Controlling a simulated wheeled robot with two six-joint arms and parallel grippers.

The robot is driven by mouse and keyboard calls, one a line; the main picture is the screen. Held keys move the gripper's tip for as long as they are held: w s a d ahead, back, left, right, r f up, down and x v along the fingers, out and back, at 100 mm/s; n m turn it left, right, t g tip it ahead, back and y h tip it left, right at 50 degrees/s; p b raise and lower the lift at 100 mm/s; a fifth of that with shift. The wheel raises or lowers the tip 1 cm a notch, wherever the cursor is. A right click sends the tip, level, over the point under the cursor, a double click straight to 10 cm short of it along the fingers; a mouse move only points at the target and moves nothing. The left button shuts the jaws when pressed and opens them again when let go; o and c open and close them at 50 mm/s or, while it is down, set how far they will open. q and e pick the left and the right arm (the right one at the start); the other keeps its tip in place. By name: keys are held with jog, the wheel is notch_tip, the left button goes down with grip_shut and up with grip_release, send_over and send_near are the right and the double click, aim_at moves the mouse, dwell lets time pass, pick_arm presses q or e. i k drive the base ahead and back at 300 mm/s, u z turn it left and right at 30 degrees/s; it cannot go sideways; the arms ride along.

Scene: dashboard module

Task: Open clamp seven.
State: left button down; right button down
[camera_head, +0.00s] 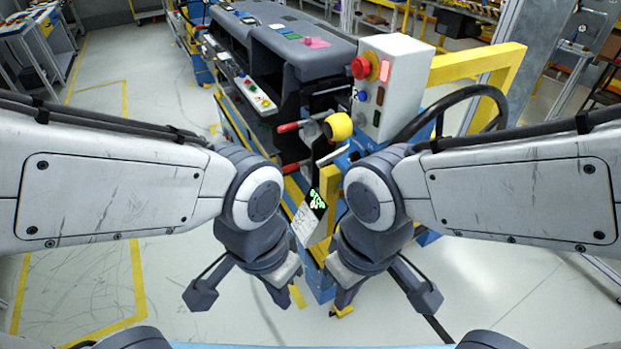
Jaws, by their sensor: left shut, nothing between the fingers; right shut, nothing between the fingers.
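The dark grey dashboard module (285,38) sits on a blue and yellow fixture ahead of me. A red-handled clamp (290,127) shows at its near end, beside a yellow round knob (338,126). A second red handle (291,167) shows lower down. A silver lever (332,156) sticks out below the knob. I cannot read any clamp number, so I cannot tell which is clamp seven. My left gripper (284,298) and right gripper (343,302) hang low in front of the fixture, both shut and empty, apart from the clamps.
A white control box (396,85) with a red button (361,67) and lit red lamp stands right of the module. The left floor is clear.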

aim_at(285, 128)
jog(key=k, duration=0.4)
jog(key=u, duration=1.15)
jog(key=i, duration=0.65)
jog(key=z, duration=0.55)
jog(key=i, duration=0.7)
jog(key=z, duration=0.85)
